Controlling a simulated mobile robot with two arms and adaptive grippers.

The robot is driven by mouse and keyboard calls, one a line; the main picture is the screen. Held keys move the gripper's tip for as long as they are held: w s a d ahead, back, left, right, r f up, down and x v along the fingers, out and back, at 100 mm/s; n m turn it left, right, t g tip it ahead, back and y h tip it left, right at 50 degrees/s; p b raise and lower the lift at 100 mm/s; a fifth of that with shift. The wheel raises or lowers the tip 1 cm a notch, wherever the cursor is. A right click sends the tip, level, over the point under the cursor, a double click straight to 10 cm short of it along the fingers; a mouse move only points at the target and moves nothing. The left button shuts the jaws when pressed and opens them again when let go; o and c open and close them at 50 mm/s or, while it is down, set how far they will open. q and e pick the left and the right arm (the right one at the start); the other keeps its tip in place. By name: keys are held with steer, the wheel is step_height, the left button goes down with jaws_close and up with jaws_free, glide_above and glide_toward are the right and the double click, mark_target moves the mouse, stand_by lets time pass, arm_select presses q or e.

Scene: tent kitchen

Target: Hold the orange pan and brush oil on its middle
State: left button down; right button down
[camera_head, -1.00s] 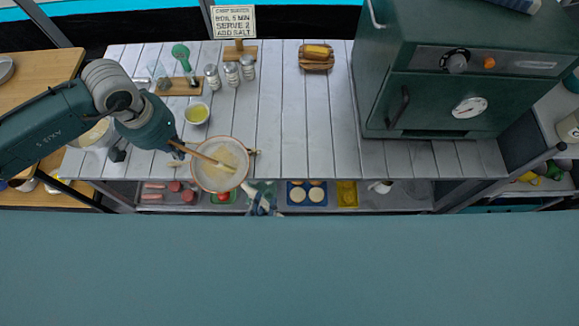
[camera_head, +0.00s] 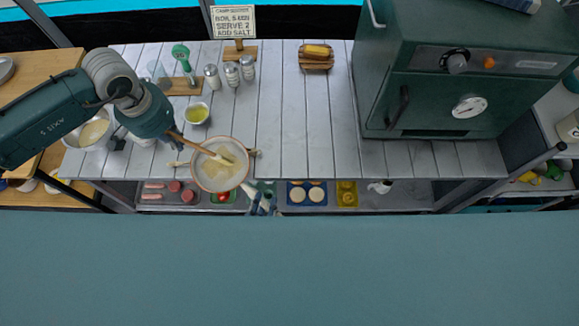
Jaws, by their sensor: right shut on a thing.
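The orange pan (camera_head: 204,183), with a thin orange-brown rim and a pale inside, sits near the front edge of the table's left half. My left gripper (camera_head: 172,132) is above and left of it, with its fingers mostly hidden behind the wrist. It holds a wooden-handled brush (camera_head: 196,147) that slants down right into the pan, its pale head over the middle; contact with the bottom cannot be told. Light patches show inside the pan. My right gripper (camera_head: 262,203) is shut on the pan at its lower right edge, partly hidden. A small bowl of yellow-green oil (camera_head: 197,113) stands behind the pan.
A larger bowl (camera_head: 91,133) stands at the left. Several shakers (camera_head: 231,74), a green-topped utensil (camera_head: 181,53) and a sign (camera_head: 234,22) are at the back. The middle table is clear.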

arm_select(q)
steer(key=w+a, duration=0.4)
steer(key=shift+a+r, duration=0.2)
steer(key=shift+r, duration=0.15)
stand_by(0.7)
step_height(320, 180, up, 6)
stand_by(0.8)
stand_by(0.4)
steer(key=shift+s+d, duration=0.8)
steer(key=shift+s, duration=2.95)
step_height(320, 180, down, 6)
steer(key=shift+f, duration=0.65)
